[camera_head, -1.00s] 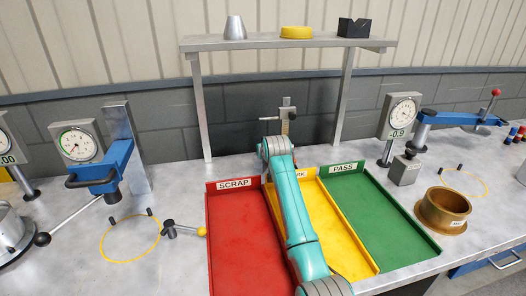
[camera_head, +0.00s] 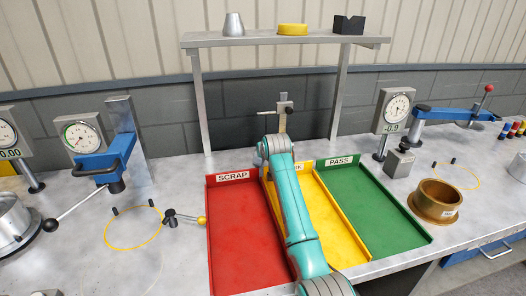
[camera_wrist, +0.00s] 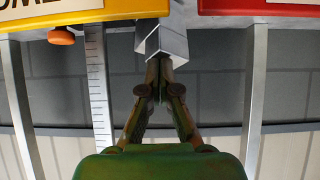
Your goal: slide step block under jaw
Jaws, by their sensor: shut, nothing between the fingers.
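My gripper (camera_wrist: 158,68) has its fingers together in the wrist view, with nothing held between them. A small grey metal block with angled faces, seemingly the step block (camera_wrist: 166,40), lies just beyond the fingertips. It looks close to or touching them; I cannot tell which. A height gauge (camera_head: 284,112) stands behind my wrist in the head view. Its upright scale (camera_wrist: 97,85) shows left of the fingers in the wrist view. In the head view my arm hides the fingertips and the block.
The red SCRAP tray (camera_head: 236,235), yellow tray (camera_head: 337,235) and green PASS tray (camera_head: 377,215) lie in front of the gauge. A shelf (camera_head: 275,42) on two legs stands over it. A brass ring (camera_head: 437,203) and dial gauges flank the trays.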

